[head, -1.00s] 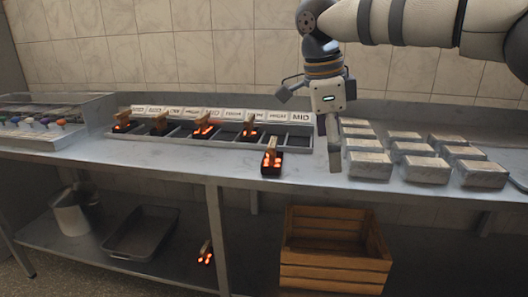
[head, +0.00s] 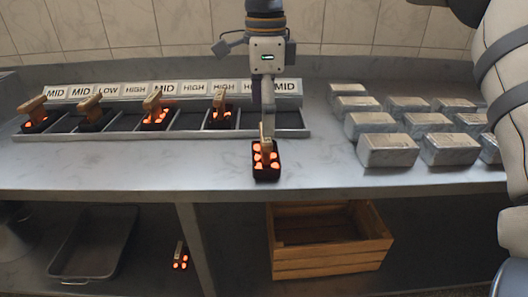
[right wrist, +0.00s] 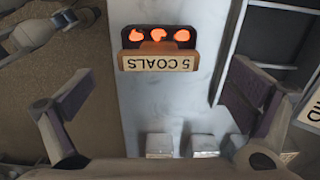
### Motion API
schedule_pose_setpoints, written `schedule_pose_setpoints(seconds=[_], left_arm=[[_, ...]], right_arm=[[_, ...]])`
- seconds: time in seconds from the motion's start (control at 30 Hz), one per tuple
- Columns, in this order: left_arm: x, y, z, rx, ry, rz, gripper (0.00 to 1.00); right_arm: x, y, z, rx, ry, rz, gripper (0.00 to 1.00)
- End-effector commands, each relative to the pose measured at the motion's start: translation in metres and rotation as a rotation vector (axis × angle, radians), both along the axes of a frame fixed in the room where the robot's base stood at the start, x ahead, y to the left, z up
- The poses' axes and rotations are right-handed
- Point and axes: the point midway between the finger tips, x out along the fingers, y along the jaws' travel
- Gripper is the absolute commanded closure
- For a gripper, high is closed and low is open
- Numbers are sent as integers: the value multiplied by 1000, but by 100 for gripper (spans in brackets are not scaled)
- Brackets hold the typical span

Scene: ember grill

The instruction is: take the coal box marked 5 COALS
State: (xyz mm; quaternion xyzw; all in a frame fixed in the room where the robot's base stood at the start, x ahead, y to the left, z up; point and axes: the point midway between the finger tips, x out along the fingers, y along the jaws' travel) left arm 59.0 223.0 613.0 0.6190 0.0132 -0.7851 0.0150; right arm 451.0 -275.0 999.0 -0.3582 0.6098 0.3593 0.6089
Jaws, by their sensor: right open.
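The coal box (head: 266,168) stands on the bench in front of the slotted tray. It is small and black, with glowing orange coals and an upright wooden handle. In the right wrist view its label reads 5 COALS, upside down, on the wooden plate (right wrist: 158,61). My right gripper (head: 267,118) points down just above and behind the box, partly overlapping its handle in the head view. In the right wrist view its two fingers (right wrist: 162,82) are wide apart, one to each side of the box, with nothing between them touching. My left gripper is not in view.
Behind is a slotted tray (head: 187,121) with several similar coal boxes and MID, LOW and HIGH signs. Wrapped silvery blocks (head: 387,150) stand in rows to the right. Below are a wooden crate (head: 330,258), a grey pan (head: 95,243) and another coal box (head: 180,258).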

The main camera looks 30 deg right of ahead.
Motion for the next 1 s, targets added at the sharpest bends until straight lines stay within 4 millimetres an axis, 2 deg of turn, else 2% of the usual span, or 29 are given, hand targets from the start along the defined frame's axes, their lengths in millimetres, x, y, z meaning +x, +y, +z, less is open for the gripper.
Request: schedule_pose_setpoints(seconds=[0.2,0.47,0.77,1.0], left_arm=[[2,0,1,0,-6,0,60],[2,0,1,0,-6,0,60],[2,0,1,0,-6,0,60],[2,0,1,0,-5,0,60]], right_arm=[[-2,1,-38,-1,0,0,2],[-2,1,-44,0,-2,0,2],[-2,1,-44,0,-1,0,70],[-2,1,-43,-1,-2,0,71]])
